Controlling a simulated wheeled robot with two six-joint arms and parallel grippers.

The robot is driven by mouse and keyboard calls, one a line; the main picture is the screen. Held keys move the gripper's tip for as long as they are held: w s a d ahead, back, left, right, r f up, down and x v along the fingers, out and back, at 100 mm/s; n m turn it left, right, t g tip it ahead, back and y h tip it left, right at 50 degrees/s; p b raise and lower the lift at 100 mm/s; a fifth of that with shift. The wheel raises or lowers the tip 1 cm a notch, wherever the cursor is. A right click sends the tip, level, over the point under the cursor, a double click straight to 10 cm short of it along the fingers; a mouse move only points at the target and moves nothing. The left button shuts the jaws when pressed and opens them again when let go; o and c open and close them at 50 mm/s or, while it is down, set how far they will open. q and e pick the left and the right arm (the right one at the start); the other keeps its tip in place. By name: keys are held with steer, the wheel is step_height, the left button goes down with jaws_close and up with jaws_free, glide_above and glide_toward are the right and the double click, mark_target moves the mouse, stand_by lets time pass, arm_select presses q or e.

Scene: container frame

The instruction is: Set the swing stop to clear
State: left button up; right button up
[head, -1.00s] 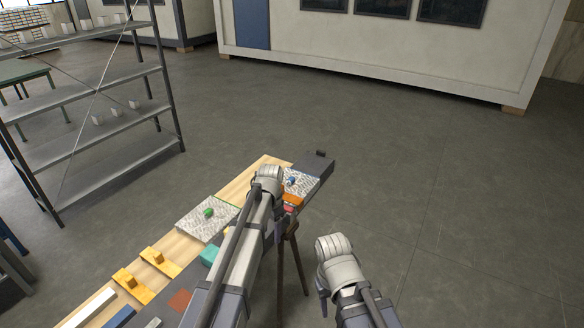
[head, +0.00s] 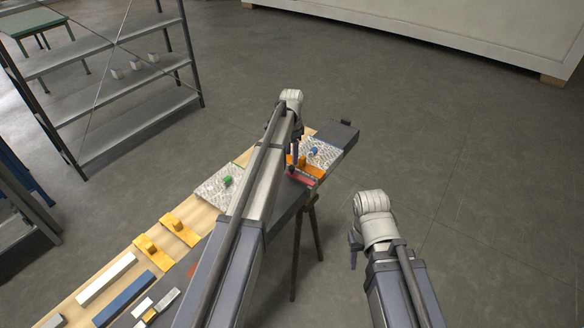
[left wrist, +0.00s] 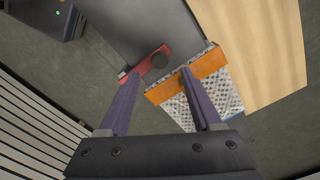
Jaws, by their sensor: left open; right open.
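A red bar with a round dark knob, which looks like the swing stop (head: 301,179), lies at the far part of the long bench, beside an orange strip (head: 316,171). In the left wrist view the red bar (left wrist: 140,72) lies on a dark grey surface, its knob near its right end, next to the orange strip (left wrist: 206,64). My left gripper (head: 294,164) points down over this spot. In the left wrist view its open fingers (left wrist: 158,74) are empty, with one tip near the red bar's left end and the other over the orange strip. My right gripper (head: 355,246) is open and empty, away from the bench.
A speckled plate with a blue knob (head: 314,152) adjoins the orange strip. Another plate with a green knob (head: 227,181), yellow brackets (head: 180,229) and several bars lie nearer along the bench. A metal shelf (head: 137,119) stands left. The floor at right is clear.

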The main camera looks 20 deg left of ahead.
mark_target(292, 167)
arm_select(q)
step_height(292, 167, down, 6)
steer(key=b, duration=0.4)
steer(key=shift+r+b, duration=0.15)
steer(key=shift+b, duration=0.2)
steer(key=shift+r, duration=0.1)
jaws_close()
stand_by(0.9)
